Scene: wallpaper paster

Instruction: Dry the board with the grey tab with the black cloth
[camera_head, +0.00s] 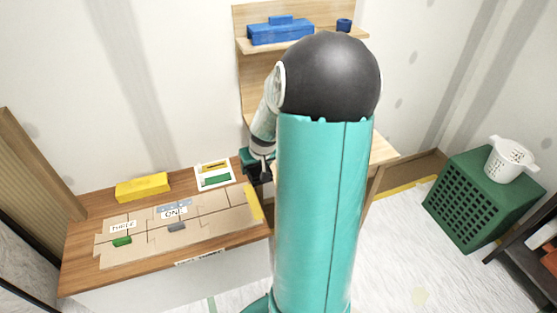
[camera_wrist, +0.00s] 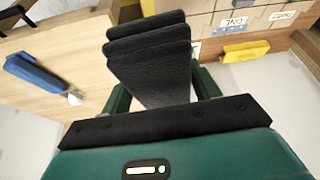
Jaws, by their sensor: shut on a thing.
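My gripper (camera_wrist: 152,92) is shut on the black cloth (camera_wrist: 150,62), which looks folded in layers between the fingers. In the head view my gripper (camera_head: 258,168) is by the right end of the wooden table, partly hidden by my arm. The board with the grey tab (camera_head: 177,227) lies on the table, near a white label reading "ONE" (camera_head: 174,212). The cloth is apart from this board. The "ONE" label also shows at the top of the wrist view (camera_wrist: 238,22).
A green tab (camera_head: 122,241) sits left of the grey one, by a "THREE" label (camera_head: 123,227). A yellow block (camera_head: 142,187) and a white tray (camera_head: 214,183) stand behind the boards. A blue-handled tool (camera_wrist: 34,74) lies on wood. A green crate (camera_head: 480,200) stands right.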

